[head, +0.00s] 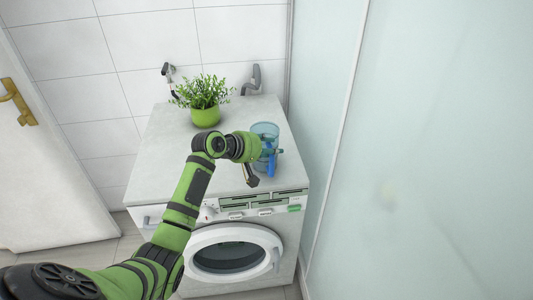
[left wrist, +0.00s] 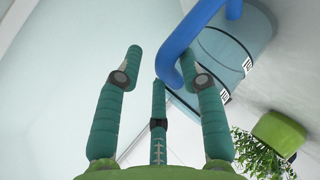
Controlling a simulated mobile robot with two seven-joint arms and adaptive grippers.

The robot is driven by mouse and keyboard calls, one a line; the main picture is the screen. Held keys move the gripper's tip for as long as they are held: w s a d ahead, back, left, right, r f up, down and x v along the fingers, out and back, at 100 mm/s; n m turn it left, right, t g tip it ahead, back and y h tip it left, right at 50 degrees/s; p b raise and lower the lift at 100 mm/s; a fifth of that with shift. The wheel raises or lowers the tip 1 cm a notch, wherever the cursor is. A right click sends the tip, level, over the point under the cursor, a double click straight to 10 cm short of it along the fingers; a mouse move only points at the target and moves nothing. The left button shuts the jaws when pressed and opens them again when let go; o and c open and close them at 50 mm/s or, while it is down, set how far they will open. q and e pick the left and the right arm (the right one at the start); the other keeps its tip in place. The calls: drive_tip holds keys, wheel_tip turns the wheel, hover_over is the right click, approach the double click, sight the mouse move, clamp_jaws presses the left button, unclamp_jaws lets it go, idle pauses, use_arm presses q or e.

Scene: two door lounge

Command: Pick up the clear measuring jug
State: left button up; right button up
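The clear measuring jug (head: 265,131) is light blue and see-through, with a blue handle. It stands upright on the washing machine (head: 160,168), near the right side of its top. In the left wrist view the jug (left wrist: 236,50) is at the upper right, with its blue handle (left wrist: 181,42) curving toward the fingers. My left gripper (head: 262,165) is beside the jug at its handle side and partly covers it. Its fingers (left wrist: 164,62) are spread apart, and the handle's bend is near the right and middle fingers. I cannot tell whether they touch. My right gripper is not in view.
A green pot with a leafy plant (head: 205,116) stands behind and left of the jug. Taps (head: 250,80) are on the tiled wall behind. A frosted glass panel (head: 420,150) rises close on the right. The machine's left top is clear.

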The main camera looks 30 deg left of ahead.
use_arm(q)
drive_tip(key=shift+c, duration=0.4)
clamp_jaws()
drive_tip(key=shift+r, duration=0.1)
